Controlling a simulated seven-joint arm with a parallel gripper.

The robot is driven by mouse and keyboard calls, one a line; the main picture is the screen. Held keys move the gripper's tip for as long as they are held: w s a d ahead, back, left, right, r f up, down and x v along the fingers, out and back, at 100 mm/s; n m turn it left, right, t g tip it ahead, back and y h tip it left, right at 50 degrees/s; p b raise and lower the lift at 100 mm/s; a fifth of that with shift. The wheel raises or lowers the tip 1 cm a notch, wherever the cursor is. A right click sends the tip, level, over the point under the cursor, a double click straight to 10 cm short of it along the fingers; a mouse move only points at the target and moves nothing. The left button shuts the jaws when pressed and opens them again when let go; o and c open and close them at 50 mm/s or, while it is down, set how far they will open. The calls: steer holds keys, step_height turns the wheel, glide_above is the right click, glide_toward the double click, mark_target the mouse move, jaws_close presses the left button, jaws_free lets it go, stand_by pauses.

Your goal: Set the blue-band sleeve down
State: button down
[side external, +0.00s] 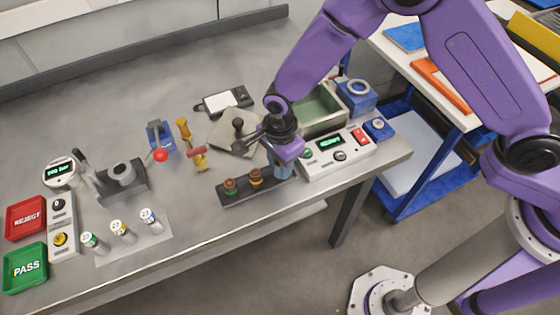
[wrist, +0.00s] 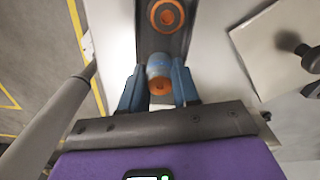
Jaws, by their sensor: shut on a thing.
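My gripper (side external: 283,167) is at the right end of a dark rack (side external: 242,192), pointing down. In the wrist view its two blue fingers (wrist: 159,88) are closed on the sides of the blue-band sleeve (wrist: 158,66), a small blue-grey cylinder with an orange end. The sleeve lines up with the near end of the rack, which also shows in the wrist view (wrist: 180,42). I cannot tell whether it touches the rack. In the side view the fingers mostly hide the sleeve. Two other orange-topped pieces (side external: 230,187) (side external: 256,177) stand in the rack to the left.
A white control box (side external: 338,155) stands close on the right, with a green tray (side external: 318,112) behind it. A flat grey plate with a dark knob (side external: 238,128) lies behind the rack. Several numbered cylinders (side external: 122,230) stand at the left. The bench's front edge is near.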

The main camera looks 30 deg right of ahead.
steer(key=shift+f, duration=0.1)
steer(key=c, duration=0.8)
jaws_free()
step_height(320, 180, up, 12)
steer(key=shift+r, duration=0.15)
